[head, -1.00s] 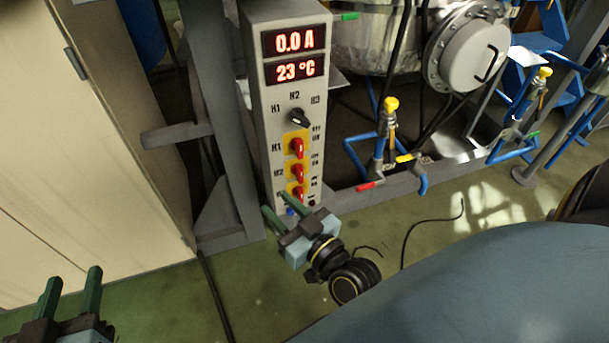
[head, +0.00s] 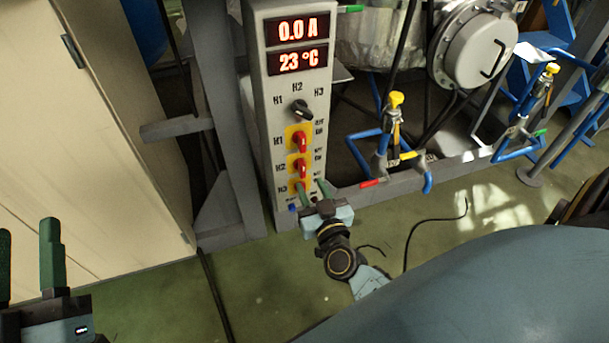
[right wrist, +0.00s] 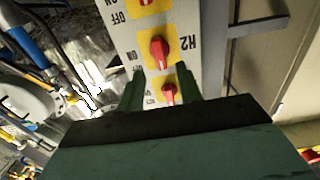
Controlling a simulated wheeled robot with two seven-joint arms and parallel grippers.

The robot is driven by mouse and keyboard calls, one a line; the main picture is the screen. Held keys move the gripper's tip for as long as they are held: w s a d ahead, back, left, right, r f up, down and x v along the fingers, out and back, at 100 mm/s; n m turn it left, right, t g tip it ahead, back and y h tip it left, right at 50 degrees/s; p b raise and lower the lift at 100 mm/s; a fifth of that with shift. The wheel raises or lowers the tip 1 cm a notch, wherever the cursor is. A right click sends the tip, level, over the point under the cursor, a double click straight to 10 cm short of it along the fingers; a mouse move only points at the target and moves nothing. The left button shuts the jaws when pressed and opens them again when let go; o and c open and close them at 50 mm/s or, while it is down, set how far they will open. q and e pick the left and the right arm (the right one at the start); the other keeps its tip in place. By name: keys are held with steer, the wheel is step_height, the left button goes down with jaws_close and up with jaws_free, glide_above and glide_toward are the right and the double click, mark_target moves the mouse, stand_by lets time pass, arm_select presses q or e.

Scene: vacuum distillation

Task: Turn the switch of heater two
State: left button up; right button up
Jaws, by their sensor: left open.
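The heater two switch, marked H2 (head: 301,168), is a red knob on a yellow plate, the middle of three on the grey control panel (head: 283,120). It also shows in the right wrist view (right wrist: 158,50). My right gripper (head: 314,187) is open and empty at the panel's lower part, below the H2 switch. In the right wrist view its fingers (right wrist: 158,90) appear on either side of the lowest red switch (right wrist: 169,93); contact cannot be told. My left gripper (head: 27,262) is open and empty at the lower left, away from the panel.
The H1 switch (head: 300,141) and a black selector knob (head: 301,109) sit above. The displays (head: 300,45) read 0.0 A and 23 °C. A grey frame post (head: 220,110) stands left of the panel; blue pipes and valves (head: 395,140) stand right.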

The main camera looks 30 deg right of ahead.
mark_target(304, 171)
arm_select(q)
steer(key=r+t, duration=0.1)
steer(key=s+r+t+b, duration=0.1)
steer(key=shift+s+a+r+t+h, duration=0.1)
steer(key=shift+s+a+t+h, duration=0.05)
steer(key=shift+s+t+h, duration=0.2)
arm_select(e)
steer(key=x, duration=0.5)
steer(key=shift+w, duration=0.4)
arm_select(q)
steer(key=shift+w, duration=0.1)
arm_select(e)
steer(key=shift+c, duration=0.3)
jaws_close()
